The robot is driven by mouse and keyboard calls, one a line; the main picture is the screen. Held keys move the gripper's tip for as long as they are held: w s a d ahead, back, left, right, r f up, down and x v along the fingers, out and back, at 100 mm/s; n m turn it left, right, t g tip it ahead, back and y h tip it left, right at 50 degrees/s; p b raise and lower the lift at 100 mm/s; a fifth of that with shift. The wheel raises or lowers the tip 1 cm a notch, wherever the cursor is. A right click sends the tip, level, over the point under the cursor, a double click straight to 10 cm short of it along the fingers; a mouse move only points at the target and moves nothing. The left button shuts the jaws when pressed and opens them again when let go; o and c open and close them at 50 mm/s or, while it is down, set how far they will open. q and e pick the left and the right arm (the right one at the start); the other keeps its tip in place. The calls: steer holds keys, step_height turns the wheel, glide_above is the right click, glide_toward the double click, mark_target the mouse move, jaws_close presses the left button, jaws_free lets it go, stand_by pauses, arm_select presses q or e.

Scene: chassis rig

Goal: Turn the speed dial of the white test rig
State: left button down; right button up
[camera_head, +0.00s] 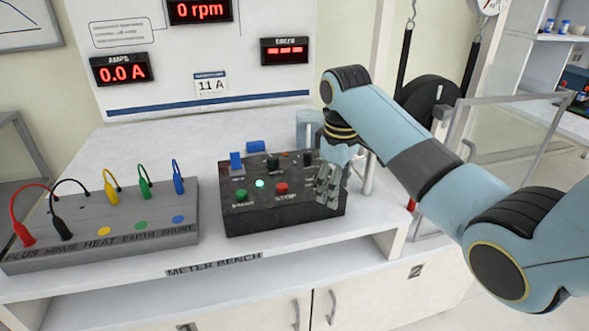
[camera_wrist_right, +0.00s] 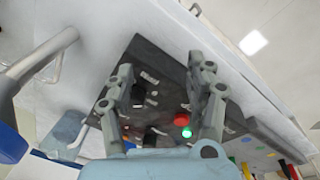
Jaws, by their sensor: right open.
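A dark control box (camera_head: 243,222) sits on the white bench, in front of the white rig panel (camera_head: 270,66). Its top carries a blue switch (camera_head: 236,161), a black knob (camera_head: 273,162), a lit green lamp (camera_head: 259,184), a green button (camera_head: 241,195) and a red button (camera_head: 281,188). My right gripper (camera_head: 327,186) is over the box's right side and hides part of it. In the wrist view my right gripper (camera_wrist_right: 162,72) is open and empty, its fingers over the box. A black knob (camera_wrist_right: 138,93) shows near the left finger. I cannot read which knob is the speed dial. My left gripper is out of view.
A grey terminal block (camera_head: 100,222) with several coloured leads stands left of the box. Displays read 0 rpm (camera_head: 200,10) and 0.0 A (camera_head: 121,71). A clear guard with a grey frame (camera_head: 455,130) stands at the right. Bare bench lies between block and box.

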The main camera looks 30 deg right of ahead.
steer(key=w+d+r+n+g, duration=0.1)
steer(key=w+r, duration=0.7)
steer(key=r, duration=0.1)
steer(key=shift+y, duration=0.4)
steer(key=f, duration=0.5)
steer(key=f+b, duration=0.1)
steer(key=f, duration=0.4)
steer(key=shift+s+d+f, duration=0.15)
steer(key=shift+s+f, duration=0.05)
steer(key=shift+f, duration=0.15)
steer(key=shift+c, duration=0.4)
jaws_close()
